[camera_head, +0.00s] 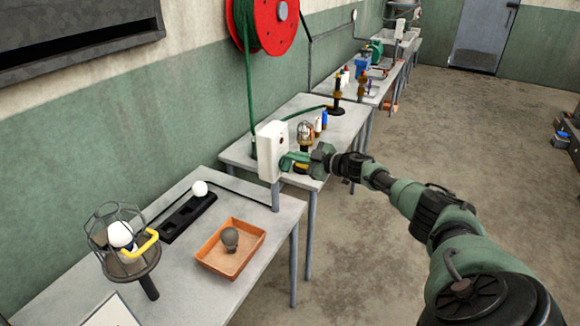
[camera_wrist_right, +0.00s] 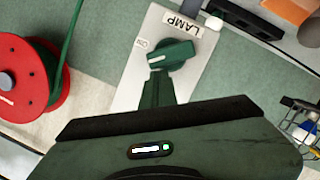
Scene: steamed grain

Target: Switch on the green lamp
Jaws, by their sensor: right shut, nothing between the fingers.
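A white switch box (camera_head: 272,150) stands upright at the near edge of the second table in the head view. A caged lamp (camera_head: 122,234) with a white bulb and yellow handle stands on the near table, with no visible glow. No green lamp is clearly distinguishable.
The near table (camera_head: 265,275) holds an orange tray (camera_head: 215,262) with a grey bulb-shaped object and a black holder (camera_head: 187,218) with a white ball. A red hose reel (camera_head: 264,22) hangs above.

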